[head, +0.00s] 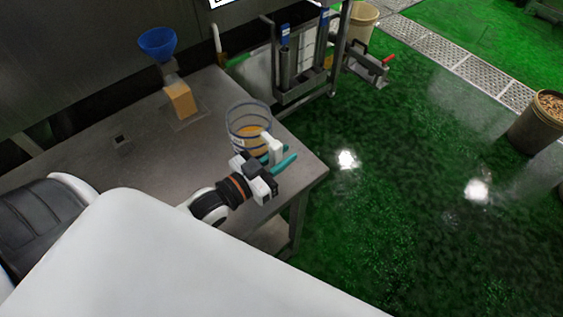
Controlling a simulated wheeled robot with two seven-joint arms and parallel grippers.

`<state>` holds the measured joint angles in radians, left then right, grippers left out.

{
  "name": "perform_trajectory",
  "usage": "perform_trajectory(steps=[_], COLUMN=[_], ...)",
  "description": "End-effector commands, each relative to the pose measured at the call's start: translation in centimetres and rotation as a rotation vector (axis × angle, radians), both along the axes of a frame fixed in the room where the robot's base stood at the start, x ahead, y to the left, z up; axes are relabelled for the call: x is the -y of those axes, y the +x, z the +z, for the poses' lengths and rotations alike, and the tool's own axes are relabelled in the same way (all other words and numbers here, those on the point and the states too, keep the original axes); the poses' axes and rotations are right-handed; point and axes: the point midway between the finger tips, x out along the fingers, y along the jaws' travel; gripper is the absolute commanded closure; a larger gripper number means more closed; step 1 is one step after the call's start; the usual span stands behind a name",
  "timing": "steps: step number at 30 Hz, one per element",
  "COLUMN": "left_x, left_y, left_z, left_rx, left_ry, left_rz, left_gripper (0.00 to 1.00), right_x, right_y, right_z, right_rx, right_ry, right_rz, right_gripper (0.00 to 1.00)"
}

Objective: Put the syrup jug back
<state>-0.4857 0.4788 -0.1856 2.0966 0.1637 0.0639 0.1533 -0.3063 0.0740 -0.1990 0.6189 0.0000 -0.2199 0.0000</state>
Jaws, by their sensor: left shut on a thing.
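The syrup jug (248,117) is a clear container with dark rings and amber syrup inside. It stands upright at the right part of the steel table, near its far right edge; whether its base touches the table is hard to tell. My left gripper (272,158) is at the jug's near right side and is shut on it, at what looks like its pale handle. The gripper and its teal fingers hide part of the jug's lower side. My right gripper is not in view.
A blue funnel (157,43) sits above an amber-filled block-shaped vessel (181,100) at the table's back. The steel table (150,160) is mostly bare. A metal rack (303,70) stands beyond its far edge. Buckets (541,122) stand on the green floor (420,200).

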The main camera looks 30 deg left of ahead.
Motion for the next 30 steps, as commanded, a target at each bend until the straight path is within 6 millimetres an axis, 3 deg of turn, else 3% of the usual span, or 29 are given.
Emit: perform_trajectory(steps=[12, 24, 25, 28, 30], left_x=[0.0, 0.0, 0.0, 0.0, 0.0], left_y=[0.1, 0.0, 0.0, 0.0, 0.0], left_z=[-4.7, -5.3, -5.3, -5.2, -5.2], left_rx=[0.004, 0.004, 0.002, 0.002, 0.002], left_ry=[-0.002, -0.001, -0.001, -0.001, -0.001], left_rz=[0.0, 0.0, 0.0, 0.0, 0.0], left_gripper=[1.0, 1.0, 0.75, 0.59, 0.58], right_x=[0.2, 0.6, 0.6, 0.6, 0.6], right_y=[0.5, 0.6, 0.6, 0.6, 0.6], right_z=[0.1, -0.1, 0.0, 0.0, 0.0], right_rx=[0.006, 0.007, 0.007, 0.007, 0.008], right_ry=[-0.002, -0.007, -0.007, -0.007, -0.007], right_rz=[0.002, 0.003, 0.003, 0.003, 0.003], right_gripper=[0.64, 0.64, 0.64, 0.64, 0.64])
